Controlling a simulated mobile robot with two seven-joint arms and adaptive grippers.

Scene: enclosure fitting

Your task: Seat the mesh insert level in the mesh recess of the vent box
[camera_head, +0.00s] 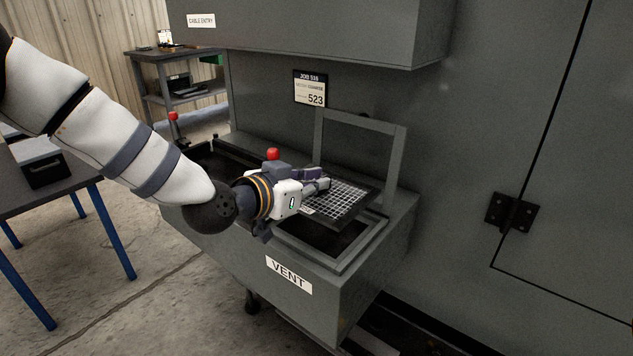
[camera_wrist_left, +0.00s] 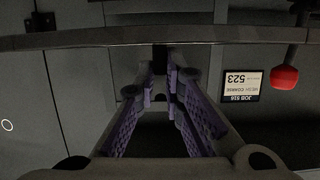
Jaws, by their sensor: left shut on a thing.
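The grey vent box (camera_head: 330,302), labelled VENT, stands against the cabinet. Its framed mesh recess (camera_head: 322,238) is open on top and looks dark inside. The mesh insert (camera_head: 346,202) is a light wire grid in a dark frame. It is over the back part of the recess, apparently above the rim and slightly tilted. My left gripper (camera_head: 325,184) is shut on the insert's left edge. In the left wrist view its purple-padded fingers (camera_wrist_left: 161,68) close toward a grey bar; I cannot tell which part that is. My right gripper is not in view.
A grey open frame (camera_head: 318,150) stands upright behind the recess. A red knob (camera_head: 273,154) is beside my left wrist, and another (camera_head: 173,116) is farther left. The job card (camera_head: 310,88) is on the cabinet wall. A blue-legged table (camera_head: 80,190) is at left.

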